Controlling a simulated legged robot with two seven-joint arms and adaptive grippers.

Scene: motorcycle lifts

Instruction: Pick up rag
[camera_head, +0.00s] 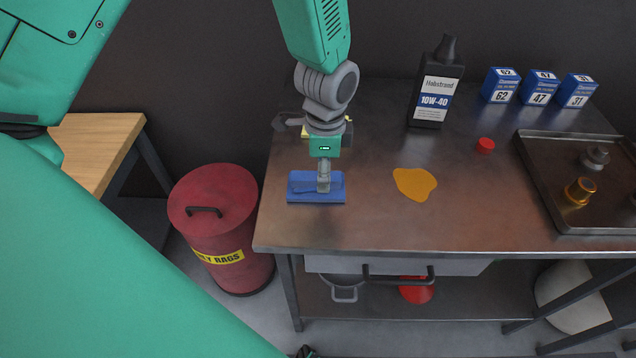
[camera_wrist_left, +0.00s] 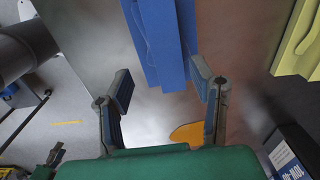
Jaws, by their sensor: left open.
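The rag (camera_head: 300,194) is a folded blue cloth lying flat on the left part of the metal workbench. My left gripper (camera_head: 323,187) points down over the rag in the head view and hides part of it. In the left wrist view the blue rag (camera_wrist_left: 160,40) extends between and beyond the fingertips. My left gripper (camera_wrist_left: 160,90) is open there, with one finger on each side of the rag's near end. Whether the fingers touch it is not clear. My right gripper is not in view.
An orange puddle (camera_head: 414,184) lies right of the rag. A black oil bottle (camera_head: 436,90), several blue boxes (camera_head: 540,88), a red cap (camera_head: 485,145) and a dark tray (camera_head: 535,185) are farther right. A red rag bin (camera_head: 213,220) stands left of the bench.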

